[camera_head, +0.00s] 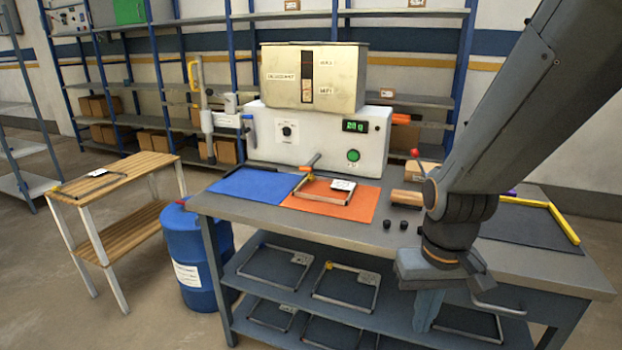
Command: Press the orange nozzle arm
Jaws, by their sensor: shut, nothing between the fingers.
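The washer is a white box (370,140) with a beige tank on top (345,75), standing at the back of the grey table. An orange arm-like piece (401,118) sticks out level from the washer's right side. A second orange-tipped lever (311,162) shows low at its front, above the mats. I cannot tell for sure which one is the nozzle arm. My gripper (428,275) hangs at the table's front right, apart from both and nearer the camera. It is shut and empty; its fingertips are not clear.
A blue mat (243,183) and an orange mat (350,207) lie before the washer, with a metal frame across their border. Black knobs (390,225) and a red-tipped lever (415,153) are near my arm. A blue barrel (198,260) stands left of the table.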

